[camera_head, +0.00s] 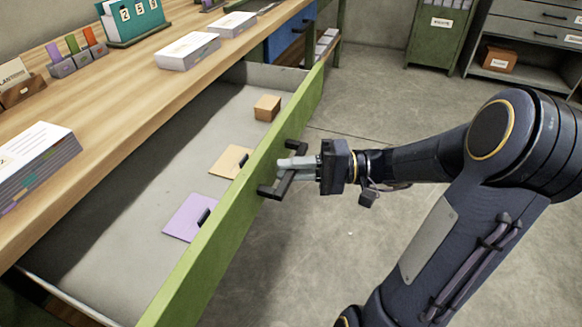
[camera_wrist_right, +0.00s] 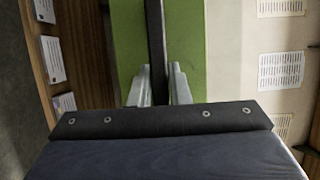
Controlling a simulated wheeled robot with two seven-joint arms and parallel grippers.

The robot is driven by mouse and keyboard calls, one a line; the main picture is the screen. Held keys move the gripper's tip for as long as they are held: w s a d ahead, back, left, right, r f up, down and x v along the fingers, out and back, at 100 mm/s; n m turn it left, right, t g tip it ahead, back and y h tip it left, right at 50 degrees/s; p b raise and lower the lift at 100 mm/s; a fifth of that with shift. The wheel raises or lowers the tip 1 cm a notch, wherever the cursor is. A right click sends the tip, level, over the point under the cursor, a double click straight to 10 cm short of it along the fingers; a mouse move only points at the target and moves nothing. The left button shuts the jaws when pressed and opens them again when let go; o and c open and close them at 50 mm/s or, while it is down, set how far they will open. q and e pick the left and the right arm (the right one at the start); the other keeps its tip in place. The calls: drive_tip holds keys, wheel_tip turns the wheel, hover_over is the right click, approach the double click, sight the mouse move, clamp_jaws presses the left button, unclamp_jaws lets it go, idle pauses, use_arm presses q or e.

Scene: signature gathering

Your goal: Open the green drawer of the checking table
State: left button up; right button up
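The green drawer (camera_head: 237,210) of the wooden checking table (camera_head: 130,68) stands pulled well out, its grey inside in view. Inside lie a small brown box (camera_head: 267,108), a tan card (camera_head: 230,161) and a purple card (camera_head: 189,216). My right gripper (camera_head: 288,165) is at the black bar handle (camera_head: 283,184) on the drawer's green front. In the right wrist view the handle (camera_wrist_right: 155,40) runs between the two grey fingers (camera_wrist_right: 158,88), which look closed around it. The exact contact is hard to see. My left gripper is not in view.
A blue drawer (camera_head: 289,38) sits farther along the table. White paper stacks (camera_head: 187,50), a teal calendar (camera_head: 133,20) and a thick tabbed stack (camera_head: 35,165) lie on top. A green cabinet (camera_head: 437,35) and grey shelves (camera_head: 525,45) stand behind. The floor right of the drawer is open.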

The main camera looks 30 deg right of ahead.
drive_tip(key=o, duration=0.4)
drive_tip(key=shift+c, duration=0.2)
drive_tip(key=p+v, duration=0.1)
drive_tip(key=v, duration=0.6)
drive_tip(key=shift+s+d+p, duration=0.15)
drive_tip(key=shift+d+p, duration=0.2)
drive_tip(key=shift+p, duration=0.05)
